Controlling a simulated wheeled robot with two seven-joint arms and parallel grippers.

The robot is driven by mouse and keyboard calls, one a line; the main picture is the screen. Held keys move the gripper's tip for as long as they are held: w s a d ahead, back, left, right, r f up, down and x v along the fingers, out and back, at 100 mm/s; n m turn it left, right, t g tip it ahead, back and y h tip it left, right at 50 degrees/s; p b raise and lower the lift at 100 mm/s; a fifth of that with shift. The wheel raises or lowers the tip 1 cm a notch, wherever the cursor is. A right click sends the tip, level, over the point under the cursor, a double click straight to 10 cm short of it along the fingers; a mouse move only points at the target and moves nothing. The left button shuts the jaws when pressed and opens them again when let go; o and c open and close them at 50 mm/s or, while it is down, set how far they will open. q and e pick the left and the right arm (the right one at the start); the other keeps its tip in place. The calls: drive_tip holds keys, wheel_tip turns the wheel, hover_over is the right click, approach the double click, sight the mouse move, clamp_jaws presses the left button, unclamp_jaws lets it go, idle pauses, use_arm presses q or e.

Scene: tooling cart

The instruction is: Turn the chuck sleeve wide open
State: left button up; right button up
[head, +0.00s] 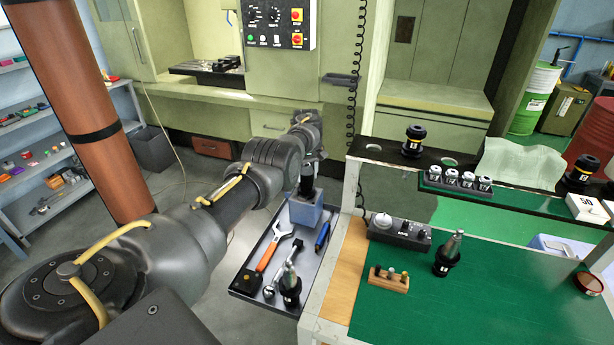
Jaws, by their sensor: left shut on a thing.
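A dark chuck (307,186) stands upright in a blue-grey holder block (305,213) at the back of the side tray. My left arm reaches in from the left, and my left gripper (310,162) is at the top of the chuck, shut on its sleeve. The wrist and fingers cover much of the sleeve, so how far it is turned cannot be seen. My right gripper is out of view.
The side tray (243,283) holds an orange-handled wrench (273,247), a blue-handled tool (322,236) and a tool holder (290,287). The cart's green mat (400,318) lies right, with a raised shelf (387,151) behind. A coiled black cable hangs behind the chuck.

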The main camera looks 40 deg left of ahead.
use_arm(q)
drive_tip(key=n+b, duration=0.2)
drive_tip(key=n, duration=0.3)
drive_tip(key=n+b, duration=0.1)
drive_tip(key=n, duration=0.3)
drive_tip(key=shift+r, duration=0.1)
drive_tip(key=shift+n, duration=0.3)
idle(0.4)
drive_tip(key=o, duration=1)
